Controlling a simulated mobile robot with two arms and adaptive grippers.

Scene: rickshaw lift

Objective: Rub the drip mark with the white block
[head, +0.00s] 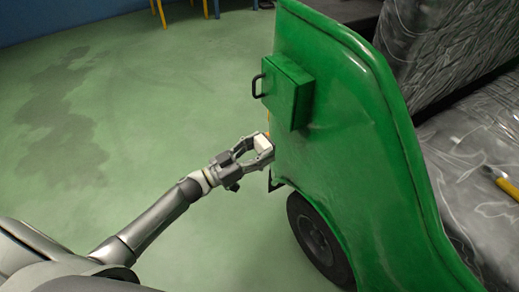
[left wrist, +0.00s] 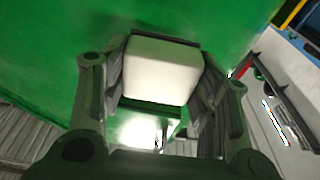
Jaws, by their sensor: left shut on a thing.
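My left gripper (head: 256,152) is shut on the white block (head: 263,144), beside the front of the green rickshaw body (head: 335,140). In the left wrist view, the white block (left wrist: 161,68) sits between the two fingers of the left gripper (left wrist: 160,85), with the green panel (left wrist: 45,60) right behind it. I cannot tell whether the block touches the panel. I cannot make out the drip mark in either view; the block, the gripper or the body's curve may hide it. My right gripper is not in view.
A green box (head: 288,91) with a black handle (head: 257,86) juts from the panel above my gripper. A wheel (head: 318,241) stands below. A yellow-handled tool (head: 504,183) lies on the grey seat (head: 470,165). The green floor at the left is open, with dark stains (head: 60,120).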

